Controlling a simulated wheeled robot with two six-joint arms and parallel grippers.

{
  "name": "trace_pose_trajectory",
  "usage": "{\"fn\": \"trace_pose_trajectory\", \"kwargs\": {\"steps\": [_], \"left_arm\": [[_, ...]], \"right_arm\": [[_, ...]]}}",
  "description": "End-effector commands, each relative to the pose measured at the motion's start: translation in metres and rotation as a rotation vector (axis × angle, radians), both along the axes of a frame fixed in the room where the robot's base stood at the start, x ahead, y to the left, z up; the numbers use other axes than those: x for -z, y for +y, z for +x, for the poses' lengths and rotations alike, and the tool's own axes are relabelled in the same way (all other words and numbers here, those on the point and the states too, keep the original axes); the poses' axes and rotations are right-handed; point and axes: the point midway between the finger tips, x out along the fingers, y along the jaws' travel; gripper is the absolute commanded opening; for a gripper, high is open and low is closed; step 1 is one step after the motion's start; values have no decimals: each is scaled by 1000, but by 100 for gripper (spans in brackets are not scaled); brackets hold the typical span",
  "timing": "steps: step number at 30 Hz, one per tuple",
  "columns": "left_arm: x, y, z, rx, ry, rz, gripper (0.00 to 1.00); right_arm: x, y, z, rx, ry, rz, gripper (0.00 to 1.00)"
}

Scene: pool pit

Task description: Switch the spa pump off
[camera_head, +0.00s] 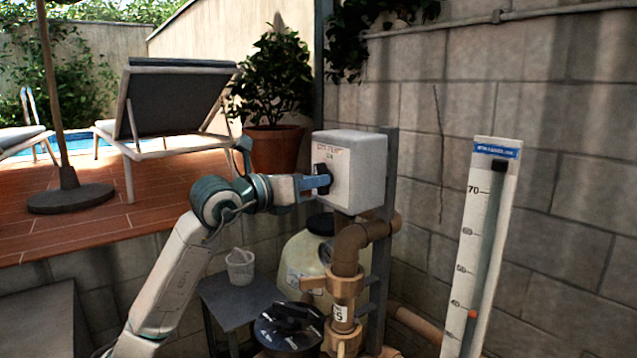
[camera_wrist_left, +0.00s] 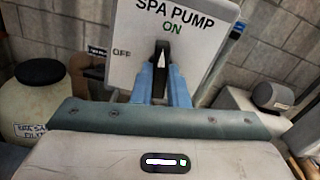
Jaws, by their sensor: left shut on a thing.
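The spa pump switch box (camera_head: 362,172) is a pale grey box on a post in front of the block wall. In the left wrist view its face (camera_wrist_left: 132,32) reads "SPA PUMP", with "ON" in green above the knob and "OFF" at left. The black knob (camera_wrist_left: 163,52) has a white pointer aimed up toward ON. My left gripper (camera_head: 318,182) reaches the knob from the left. Its blue fingers (camera_wrist_left: 162,75) are shut on the knob, one on each side. My right gripper is in neither view.
Below the box are brown pipes (camera_head: 347,250), a black-topped valve (camera_head: 290,325) and a cream filter tank (camera_head: 300,262). A small grey table (camera_head: 235,300) holds a white cup (camera_head: 240,267). A tall gauge (camera_head: 470,260) stands right. A potted plant (camera_head: 275,148) and lounger (camera_head: 170,100) are behind.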

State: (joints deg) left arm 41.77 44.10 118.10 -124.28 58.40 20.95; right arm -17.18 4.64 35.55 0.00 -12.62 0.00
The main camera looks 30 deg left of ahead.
Motion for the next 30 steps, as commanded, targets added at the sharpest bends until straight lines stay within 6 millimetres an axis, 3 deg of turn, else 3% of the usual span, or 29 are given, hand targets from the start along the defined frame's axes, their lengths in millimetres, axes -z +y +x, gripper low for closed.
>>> {"fn": "trace_pose_trajectory", "kwargs": {"steps": [30], "left_arm": [[0,0,0,-1,506,-1233,0]], "right_arm": [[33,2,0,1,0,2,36]]}}
